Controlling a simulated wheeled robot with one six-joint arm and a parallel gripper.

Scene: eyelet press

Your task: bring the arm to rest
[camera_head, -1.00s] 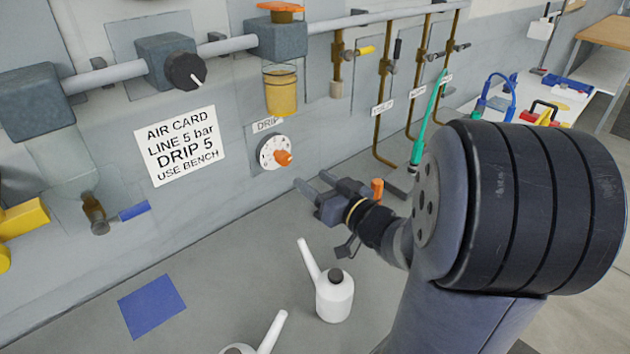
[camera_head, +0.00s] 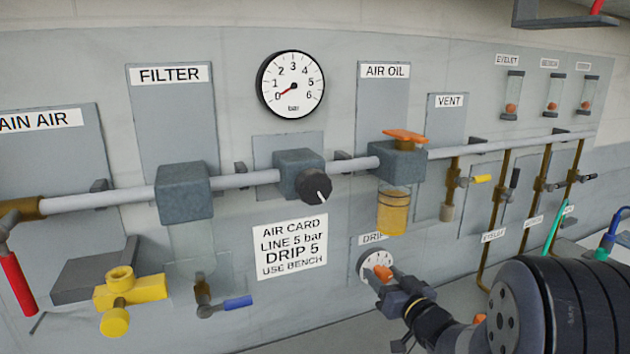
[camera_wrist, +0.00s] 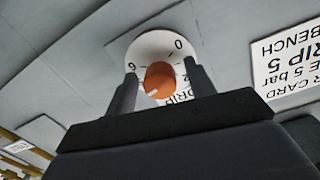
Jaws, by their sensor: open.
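My gripper (camera_head: 392,287) is in front of the drip dial, low on the wall panel. In the wrist view my gripper (camera_wrist: 160,72) is open, with one dark finger to each side of the orange knob in the picture. Gaps show between knob and fingers; depth between them is hard to tell. The dial (camera_head: 364,262) is a white disc with black figures, also in the wrist view (camera_wrist: 150,46). Its orange knob (camera_head: 382,272) has a white mark pointing to the lower left in the wrist view (camera_wrist: 160,80). My forearm covers the lower right of the head view.
The pipe (camera_head: 247,180) runs above the dial, with the filter block (camera_head: 184,193), a black regulator knob (camera_head: 313,187) and an amber oil bowl (camera_head: 393,212). The gauge (camera_head: 291,85) needle is near 0. An air card (camera_head: 291,247) hangs left of the dial.

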